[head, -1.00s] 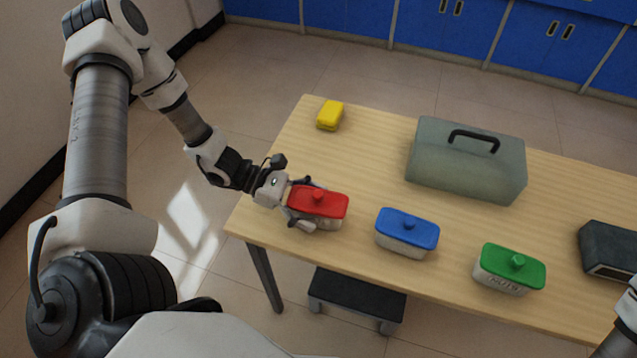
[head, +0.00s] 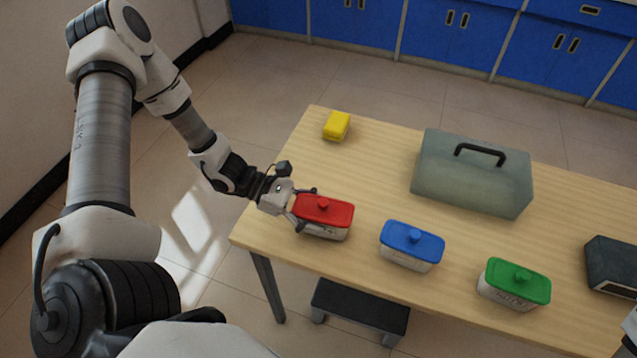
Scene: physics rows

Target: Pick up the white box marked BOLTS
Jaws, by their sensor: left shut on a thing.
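A white box with a red lid (head: 325,211) is at the left front of the wooden table. My left gripper (head: 303,209) is shut on this box from its left end, one finger on the far side and one on the near side. The writing on its front is too small to read. A white box with a blue lid (head: 412,246) stands to its right, its marking unclear. A white box with a green lid (head: 515,284) stands further right; its front marking looks like NUTS.
A grey-green toolbox (head: 472,174) with a black handle stands at the back of the table (head: 370,180). A yellow block (head: 336,126) lies at the back left. A dark device (head: 611,264) is at the right. A dark stool (head: 360,310) stands below the front edge.

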